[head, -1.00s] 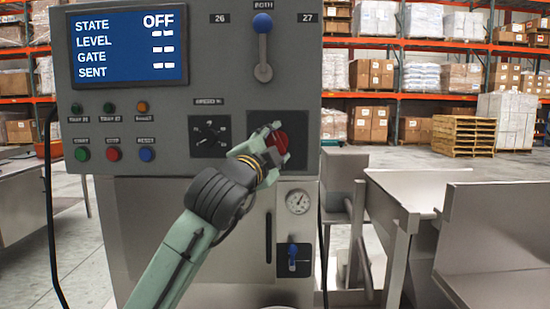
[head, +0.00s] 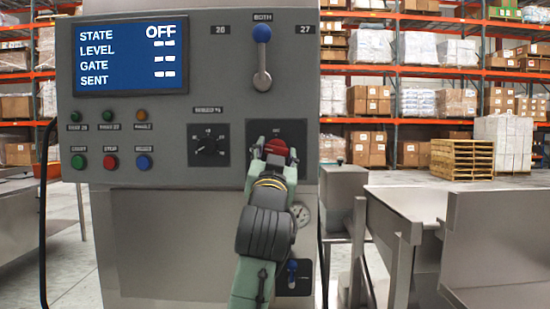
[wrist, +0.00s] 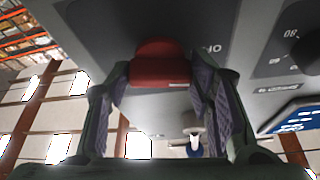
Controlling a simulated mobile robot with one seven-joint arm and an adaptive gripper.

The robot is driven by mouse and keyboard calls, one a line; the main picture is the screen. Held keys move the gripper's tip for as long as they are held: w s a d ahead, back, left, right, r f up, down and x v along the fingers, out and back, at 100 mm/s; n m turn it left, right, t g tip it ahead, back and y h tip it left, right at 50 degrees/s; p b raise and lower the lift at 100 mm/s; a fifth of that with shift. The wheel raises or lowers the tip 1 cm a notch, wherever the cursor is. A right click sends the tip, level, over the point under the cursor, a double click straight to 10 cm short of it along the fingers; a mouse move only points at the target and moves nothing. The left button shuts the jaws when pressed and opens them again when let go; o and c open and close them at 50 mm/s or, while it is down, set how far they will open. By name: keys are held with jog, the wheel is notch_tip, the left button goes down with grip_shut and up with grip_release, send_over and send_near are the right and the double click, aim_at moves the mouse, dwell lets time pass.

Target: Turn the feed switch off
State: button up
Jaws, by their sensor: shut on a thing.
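The feed switch is a red rotary knob (head: 277,147) on a dark square plate at the right of the grey control panel. My gripper (head: 271,150) is shut on this knob, with a finger on each side of it. In the wrist view the red knob (wrist: 160,65) sits between the tips of the two fingers. The screen (head: 131,56) on the panel reads STATE OFF, with dashes for level, gate and sent. The lower part of the knob's plate is hidden behind my gripper.
A blue-knobbed lever (head: 262,55) stands above the switch. A dial (head: 208,145) is to its left, with several push buttons (head: 110,161) further left. Steel chutes (head: 415,215) stand at the right.

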jog(key=shift+d+n+y, duration=0.1)
jog(key=shift+n+y, duration=0.9)
jog(key=shift+n, duration=0.6)
jog(key=o, duration=1.2)
jog(key=shift+c, duration=0.2)
jog(key=v, duration=1.2)
